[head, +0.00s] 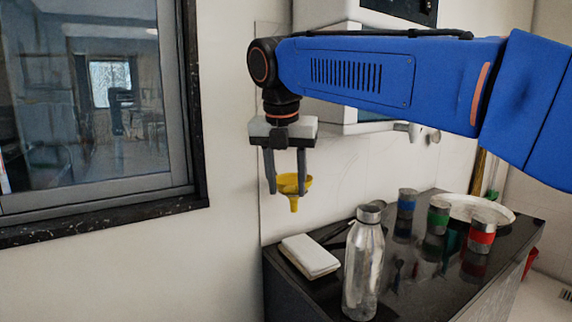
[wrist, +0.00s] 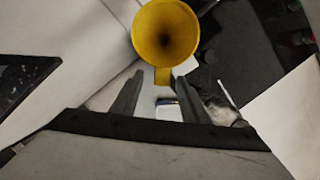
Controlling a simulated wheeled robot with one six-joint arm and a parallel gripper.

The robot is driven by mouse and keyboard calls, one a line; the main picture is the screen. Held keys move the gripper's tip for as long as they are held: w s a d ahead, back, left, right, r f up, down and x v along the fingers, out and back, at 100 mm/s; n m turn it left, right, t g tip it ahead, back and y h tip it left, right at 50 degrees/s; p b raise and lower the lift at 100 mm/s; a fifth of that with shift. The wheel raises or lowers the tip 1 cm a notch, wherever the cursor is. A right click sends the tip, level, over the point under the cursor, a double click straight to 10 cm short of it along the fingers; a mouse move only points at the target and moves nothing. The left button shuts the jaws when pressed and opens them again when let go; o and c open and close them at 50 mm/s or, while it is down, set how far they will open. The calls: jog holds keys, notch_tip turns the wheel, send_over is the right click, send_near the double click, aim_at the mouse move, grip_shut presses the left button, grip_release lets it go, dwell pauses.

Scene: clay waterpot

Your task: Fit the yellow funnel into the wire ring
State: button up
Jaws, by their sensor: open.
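The yellow funnel (head: 293,184) is upright, wide mouth up and spout down, at wall height above the black counter. The wrist view looks down into its mouth (wrist: 166,34), with a small yellow tab pointing towards my gripper. My gripper (head: 286,191) points down with its fingers apart. In the wrist view the tab lies close to the gap between the fingertips (wrist: 160,82); I cannot tell if they touch it. I cannot make out the wire ring in either view, nor what supports the funnel.
Below, the black counter (head: 405,285) holds a white folded cloth (head: 310,256), a metal bottle (head: 363,265), blue (head: 406,204), green (head: 438,217) and red (head: 482,235) banded jars, and a white plate (head: 505,212). A window (head: 95,100) is at left.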

jog(key=d+v, duration=0.1)
jog(key=v, duration=1.6)
jog(key=shift+a, duration=0.45)
